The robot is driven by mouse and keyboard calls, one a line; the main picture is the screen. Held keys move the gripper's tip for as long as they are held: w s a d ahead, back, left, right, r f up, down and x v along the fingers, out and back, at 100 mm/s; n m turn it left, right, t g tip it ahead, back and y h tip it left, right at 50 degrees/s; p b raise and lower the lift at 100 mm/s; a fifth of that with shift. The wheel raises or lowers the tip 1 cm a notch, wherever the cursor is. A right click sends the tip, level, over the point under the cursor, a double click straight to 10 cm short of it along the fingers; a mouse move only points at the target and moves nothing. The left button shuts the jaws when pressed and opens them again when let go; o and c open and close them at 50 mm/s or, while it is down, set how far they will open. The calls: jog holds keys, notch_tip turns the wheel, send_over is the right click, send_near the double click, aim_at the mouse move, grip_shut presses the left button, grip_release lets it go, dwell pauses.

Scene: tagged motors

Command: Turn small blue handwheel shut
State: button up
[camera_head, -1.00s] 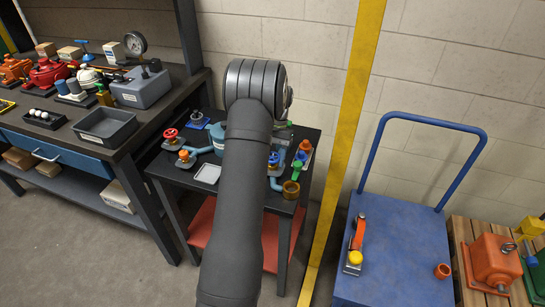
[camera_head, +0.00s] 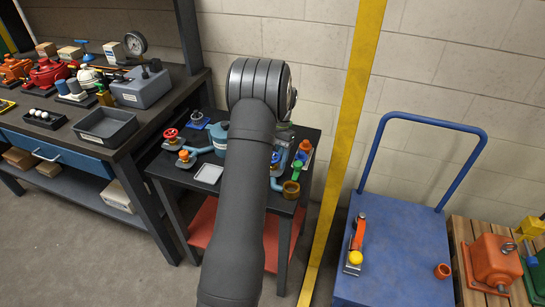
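A small blue handwheel (camera_head: 276,158) shows at the right edge of my forearm, on a blue-grey valve pipe on the small dark table (camera_head: 168,168). My arm covers part of it and its surroundings. Another blue fitting (camera_head: 197,116) sits at the table's back left; I cannot tell whether it is a handwheel. My gripper is out of sight behind the thick wrist of my arm, which is above the table's back edge. Whether it touches anything cannot be seen.
Red (camera_head: 170,134) and orange (camera_head: 184,156) handwheels stand on the table's left, near a pale square tray (camera_head: 208,173). A yellow post (camera_head: 345,130) and blue cart (camera_head: 395,250) are beyond.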

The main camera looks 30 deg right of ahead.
jog(key=shift+o, duration=0.2)
jog(key=shift+r, duration=0.1)
jog(key=v, duration=1.7)
jog(key=shift+d, duration=0.1)
jog(key=x, duration=1.7)
